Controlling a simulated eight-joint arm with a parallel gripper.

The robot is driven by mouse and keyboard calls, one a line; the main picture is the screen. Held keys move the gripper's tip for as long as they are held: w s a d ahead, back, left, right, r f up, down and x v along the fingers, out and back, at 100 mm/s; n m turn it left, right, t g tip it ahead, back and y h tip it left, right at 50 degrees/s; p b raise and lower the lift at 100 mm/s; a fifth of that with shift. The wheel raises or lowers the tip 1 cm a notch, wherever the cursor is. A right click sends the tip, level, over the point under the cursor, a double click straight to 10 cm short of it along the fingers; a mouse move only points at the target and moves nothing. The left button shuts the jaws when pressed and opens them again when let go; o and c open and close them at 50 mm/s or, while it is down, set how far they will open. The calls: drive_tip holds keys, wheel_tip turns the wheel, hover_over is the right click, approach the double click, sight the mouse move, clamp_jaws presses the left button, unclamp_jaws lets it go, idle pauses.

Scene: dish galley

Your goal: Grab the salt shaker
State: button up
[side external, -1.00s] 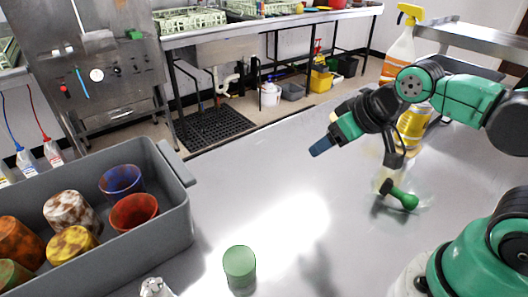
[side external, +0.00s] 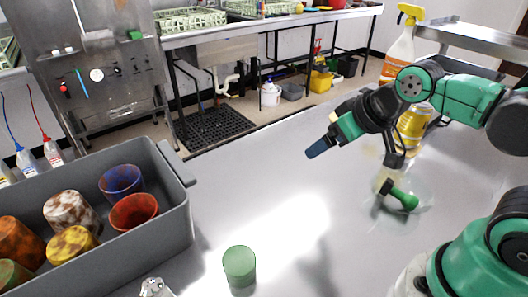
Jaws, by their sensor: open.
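What seems to be the salt shaker (side external: 155,288) shows only as a small silvery top at the bottom edge of the side view. The rest of it is cut off by the frame. My gripper (side external: 317,148) is held above the grey table, right of and well beyond the shaker, with blue fingertips pointing down and left. It is open and holds nothing that I can see. The gap between its fingers is hard to make out from this side.
A green cup (side external: 239,265) stands right of the shaker. A grey bin (side external: 150,250) with several coloured cups is at left. A green-handled tool (side external: 404,198) lies at a clear dish below my arm. A spray bottle (side external: 398,58) stands behind. The middle table is clear.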

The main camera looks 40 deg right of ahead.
drive_tip(key=shift+r, duration=0.15)
wheel_tip(320, 180, up, 5)
drive_tip(key=n+g+y, duration=0.5)
drive_tip(key=n+y, duration=0.1)
drive_tip(key=n, duration=0.7)
hover_over(159, 282)
drive_tip(key=shift+n, duration=0.3)
drive_tip(key=f, duration=1.1)
drive_tip(key=shift+s+d+f, duration=0.15)
drive_tip(key=shift+d+f, duration=0.05)
drive_tip(key=shift+d, duration=0.1)
drive_tip(key=shift+a+f, duration=0.1)
drive_tip(key=shift+f, duration=0.45)
drive_tip(key=shift+x, duration=2.5)
clamp_jaws()
